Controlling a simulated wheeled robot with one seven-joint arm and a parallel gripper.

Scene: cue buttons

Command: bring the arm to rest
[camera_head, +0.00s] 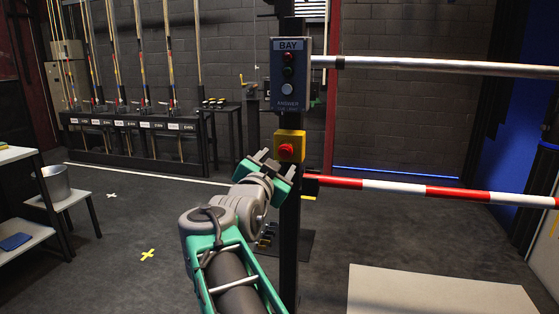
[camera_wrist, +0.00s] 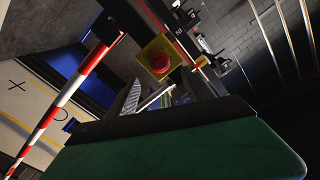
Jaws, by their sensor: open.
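My gripper (camera_head: 265,166) is open and empty, with its two fingers (camera_wrist: 165,98) apart in the wrist view. It is raised in front of a black post (camera_head: 290,215), just below and left of a yellow box with a red knob (camera_head: 286,149). The red knob also shows in the wrist view (camera_wrist: 160,64), beyond the fingers. I cannot tell for certain whether the gripper touches the box, but a gap seems to show. Above the box, a grey BAY panel (camera_head: 291,76) carries a red lamp, a dark lamp and a pale button.
A red-and-white bar (camera_head: 430,190) and a silver bar (camera_head: 440,67) reach right from the post. A rack of ropes (camera_head: 135,135) stands at the back left. Open floor lies left of my arm.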

